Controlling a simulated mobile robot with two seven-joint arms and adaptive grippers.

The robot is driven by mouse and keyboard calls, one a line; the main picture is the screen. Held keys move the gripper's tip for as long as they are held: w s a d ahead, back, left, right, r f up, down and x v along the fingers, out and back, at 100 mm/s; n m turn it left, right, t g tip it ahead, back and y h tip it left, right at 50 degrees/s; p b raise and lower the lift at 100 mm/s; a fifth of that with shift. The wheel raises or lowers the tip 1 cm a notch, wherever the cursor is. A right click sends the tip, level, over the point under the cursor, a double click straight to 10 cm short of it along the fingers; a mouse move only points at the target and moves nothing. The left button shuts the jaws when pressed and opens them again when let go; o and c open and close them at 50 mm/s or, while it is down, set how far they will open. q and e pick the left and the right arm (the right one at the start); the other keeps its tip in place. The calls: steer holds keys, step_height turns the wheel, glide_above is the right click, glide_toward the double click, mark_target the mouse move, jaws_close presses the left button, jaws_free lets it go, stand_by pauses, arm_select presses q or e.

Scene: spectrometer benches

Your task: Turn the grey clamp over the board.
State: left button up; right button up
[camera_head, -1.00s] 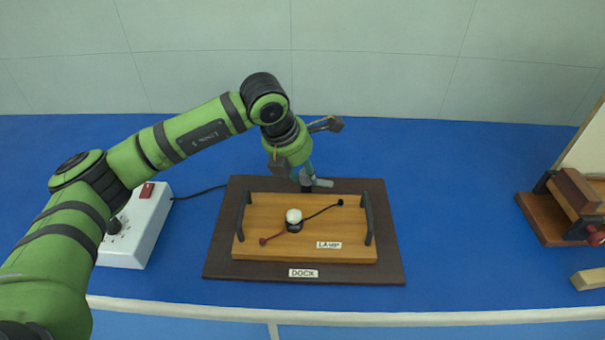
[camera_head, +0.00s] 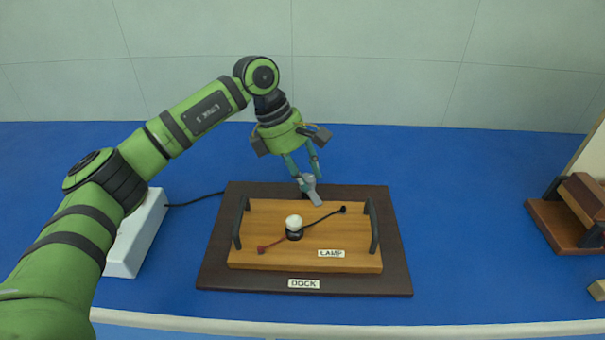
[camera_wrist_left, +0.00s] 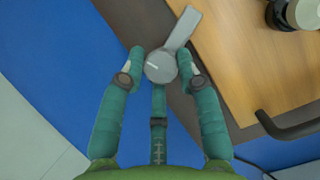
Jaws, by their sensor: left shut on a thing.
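The grey clamp (camera_head: 314,196) stands at the back edge of the dark dock (camera_head: 213,268), behind the wooden lamp board (camera_head: 270,215). Its flat lever now points forward, with its tip over the board's back edge. In the left wrist view the clamp's round grey hub (camera_wrist_left: 159,67) sits between my fingertips, and its lever (camera_wrist_left: 183,30) reaches over the edge of the wooden board (camera_wrist_left: 225,60). My left gripper (camera_head: 307,178) is shut on the clamp from above; it also shows in the left wrist view (camera_wrist_left: 162,70). My right gripper is out of view.
The board carries a white bulb (camera_head: 294,222), red and black leads and two dark handles (camera_head: 373,228). A white box (camera_head: 137,235) with a cable stands left of the dock. A wooden stand (camera_head: 560,226) is at the far right. Blue bench between is clear.

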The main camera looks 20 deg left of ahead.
arm_select(q)
steer(key=m, duration=0.2)
steer(key=m+g, duration=0.1)
steer(key=shift+w+d+r+m, duration=0.1)
steer(key=shift+d+r+m, duration=0.1)
steer(key=shift+d+m, duration=0.15)
steer(key=shift+f+m+g, duration=0.1)
steer(key=shift+m+g, duration=0.4)
steer(key=shift+m, duration=0.05)
steer(key=o, duration=1.1)
steer(key=shift+a, duration=0.15)
steer(key=v, duration=1.1)
steer(key=shift+r, duration=0.55)
